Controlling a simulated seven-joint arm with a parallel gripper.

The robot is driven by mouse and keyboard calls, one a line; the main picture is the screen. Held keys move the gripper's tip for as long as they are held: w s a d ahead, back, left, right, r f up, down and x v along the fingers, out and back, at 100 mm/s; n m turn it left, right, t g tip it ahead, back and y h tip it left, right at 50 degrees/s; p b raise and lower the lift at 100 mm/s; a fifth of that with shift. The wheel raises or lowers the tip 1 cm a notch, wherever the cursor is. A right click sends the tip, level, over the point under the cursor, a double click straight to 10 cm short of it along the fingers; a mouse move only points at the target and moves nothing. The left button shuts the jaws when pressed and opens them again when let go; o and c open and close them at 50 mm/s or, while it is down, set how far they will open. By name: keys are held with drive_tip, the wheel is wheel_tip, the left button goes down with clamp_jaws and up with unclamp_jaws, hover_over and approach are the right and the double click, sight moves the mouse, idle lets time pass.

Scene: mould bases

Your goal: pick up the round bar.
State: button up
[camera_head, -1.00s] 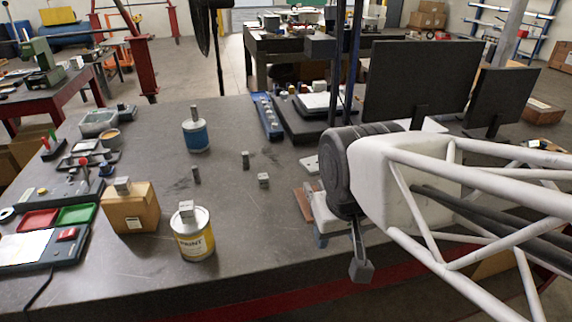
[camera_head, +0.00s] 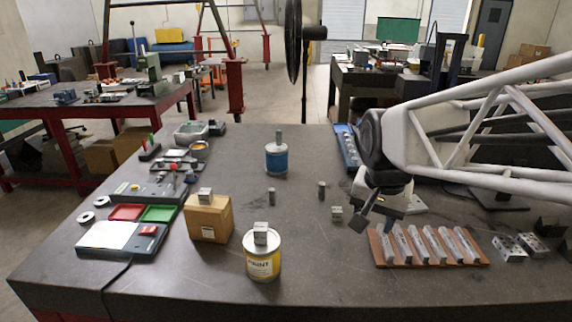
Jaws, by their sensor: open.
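Several small grey metal pieces look like short bars. One upright round piece (camera_head: 272,196) stands on the dark table left of centre, and another (camera_head: 321,190) stands to its right. A third upright piece (camera_head: 278,137) is on top of a blue can (camera_head: 277,160). I cannot tell which of them the task means. A small grey block (camera_head: 337,213) lies near the right-hand piece. My gripper (camera_head: 372,214) is open, above the table right of these pieces and apart from them. Its fingers are small and partly hidden by the hand.
A cardboard box (camera_head: 208,222) and a yellow paint can (camera_head: 262,260) each carry a grey block. A brown rack (camera_head: 430,262) with several metal bars and drilled blocks (camera_head: 515,246) lie at right. Trays and a panel (camera_head: 120,241) fill the left side.

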drive_tip(key=w+a+f+m+g, duration=0.1)
drive_tip(key=w+a+m, duration=0.25)
drive_tip(key=w, duration=0.45)
drive_tip(key=w+a+f+m, duration=0.1)
drive_tip(key=w+a+m, duration=0.1)
drive_tip(key=w+a, duration=0.5)
drive_tip(key=m+g, duration=0.1)
drive_tip(key=m, duration=0.5)
hover_over(272, 189)
drive_tip(key=shift+n, duration=0.25)
wheel_tip(272, 189, down, 9)
drive_tip(key=shift+s+d+r, duration=0.1)
drive_tip(key=shift+s+r, duration=0.05)
drive_tip(key=shift+w+a+f, duration=0.2)
drive_tip(key=shift+f, duration=0.1)
drive_tip(key=shift+f, duration=1.15)
drive_tip(key=shift+f, duration=0.1)
drive_tip(key=shift+s+f, duration=0.1)
drive_tip(key=shift+f, duration=2.4)
drive_tip(key=shift+c, duration=0.3)
